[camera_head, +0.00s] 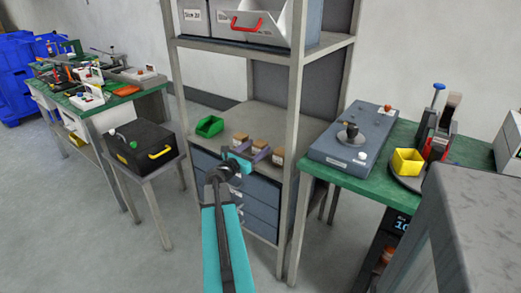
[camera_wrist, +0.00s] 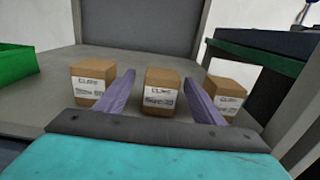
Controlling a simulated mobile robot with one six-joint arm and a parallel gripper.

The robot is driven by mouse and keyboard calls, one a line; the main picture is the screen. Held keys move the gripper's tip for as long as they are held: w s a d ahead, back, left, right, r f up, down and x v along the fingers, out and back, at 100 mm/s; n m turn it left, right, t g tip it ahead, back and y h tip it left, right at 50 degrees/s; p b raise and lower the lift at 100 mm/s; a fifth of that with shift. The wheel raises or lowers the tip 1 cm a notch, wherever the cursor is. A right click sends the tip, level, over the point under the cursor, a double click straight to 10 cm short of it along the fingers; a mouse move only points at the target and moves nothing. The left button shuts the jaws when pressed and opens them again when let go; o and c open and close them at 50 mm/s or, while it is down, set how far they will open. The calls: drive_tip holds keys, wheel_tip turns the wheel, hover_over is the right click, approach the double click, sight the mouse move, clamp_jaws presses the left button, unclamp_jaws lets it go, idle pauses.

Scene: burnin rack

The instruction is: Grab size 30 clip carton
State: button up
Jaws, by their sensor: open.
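Three small brown clip cartons with white labels stand in a row on the rack shelf: a left carton (camera_wrist: 92,86), a middle carton (camera_wrist: 161,91) and a right carton (camera_wrist: 226,94). The labels read "CLIPS" with a size line; the size numbers are too blurred to tell for sure, and the middle one looks like 20 or 30. My gripper (camera_wrist: 158,76) is open, its purple fingers pointing forward on either side of the middle carton in the wrist view. Contact does not show. In the head view my gripper (camera_head: 253,151) reaches the shelf's front at the cartons.
A green bin (camera_head: 209,126) sits left of the cartons on the shelf (camera_head: 270,117). Rack posts (camera_head: 292,130) flank the opening, with drawers (camera_head: 262,208) below and an upper shelf (camera_head: 250,52) above. A green-topped bench (camera_head: 385,182) stands close on the right.

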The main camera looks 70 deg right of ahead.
sight(265, 142)
drive_tip(key=shift+s+d, duration=0.2)
drive_tip(key=shift+d, duration=0.4)
drive_tip(key=shift+x, duration=2.6)
drive_tip(key=shift+s+f, duration=0.15)
drive_tip(key=c, duration=1.2)
